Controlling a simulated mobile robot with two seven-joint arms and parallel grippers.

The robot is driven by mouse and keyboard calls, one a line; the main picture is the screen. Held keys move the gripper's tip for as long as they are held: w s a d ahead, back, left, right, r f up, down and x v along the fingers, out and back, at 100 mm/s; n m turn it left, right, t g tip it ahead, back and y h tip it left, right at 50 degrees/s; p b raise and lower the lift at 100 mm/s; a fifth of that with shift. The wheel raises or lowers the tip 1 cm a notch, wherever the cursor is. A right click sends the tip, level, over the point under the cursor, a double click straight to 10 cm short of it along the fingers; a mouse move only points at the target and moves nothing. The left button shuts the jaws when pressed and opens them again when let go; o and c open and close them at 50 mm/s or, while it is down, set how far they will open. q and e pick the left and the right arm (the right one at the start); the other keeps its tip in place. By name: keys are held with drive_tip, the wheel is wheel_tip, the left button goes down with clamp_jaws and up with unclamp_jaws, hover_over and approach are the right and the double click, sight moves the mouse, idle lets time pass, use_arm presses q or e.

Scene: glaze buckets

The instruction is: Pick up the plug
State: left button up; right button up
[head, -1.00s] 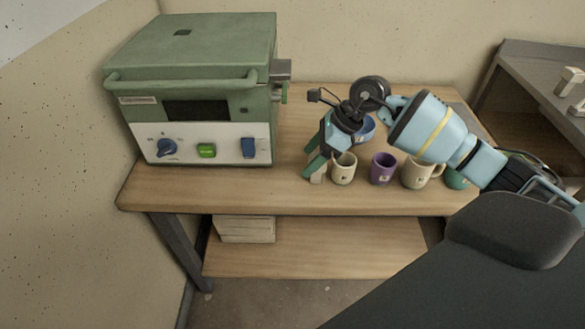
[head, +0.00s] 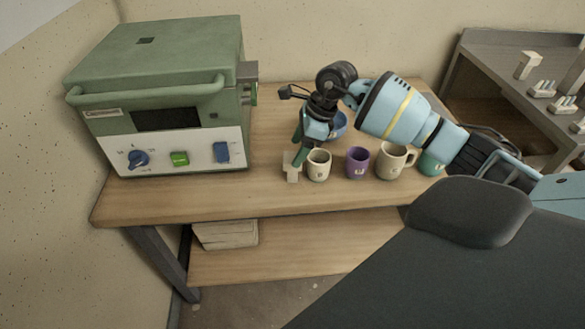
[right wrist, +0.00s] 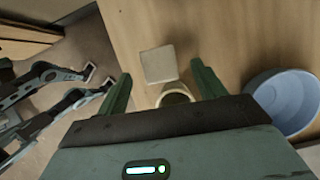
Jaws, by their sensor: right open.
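The plug (head: 291,168) is a small pale block, standing on the wooden table at the left end of a row of mugs. It shows from above as a pale square in the right wrist view (right wrist: 158,64). My right gripper (head: 299,149) is above the plug and close to it, pointing down. Its two green fingers are apart in the right wrist view (right wrist: 161,72), with the plug seen between and beyond their tips. Nothing is held. I cannot tell the exact height gap. My left gripper is not in view.
A cream mug (head: 318,166) stands right beside the plug. A purple mug (head: 358,162), a larger cream mug (head: 392,160) and a green one (head: 430,163) follow to the right. A blue bowl (right wrist: 287,102) is behind them. A green kiln (head: 160,100) stands left, with bare table between.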

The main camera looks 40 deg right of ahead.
sight(293, 157)
drive_tip(key=x, duration=0.4)
drive_tip(key=shift+a+f, duration=0.15)
drive_tip(key=shift+f, duration=0.1)
drive_tip(key=shift+c, duration=0.3)
drive_tip(key=c, duration=1)
drive_tip(key=shift+c, duration=0.2)
drive_tip(key=shift+r, duration=0.1)
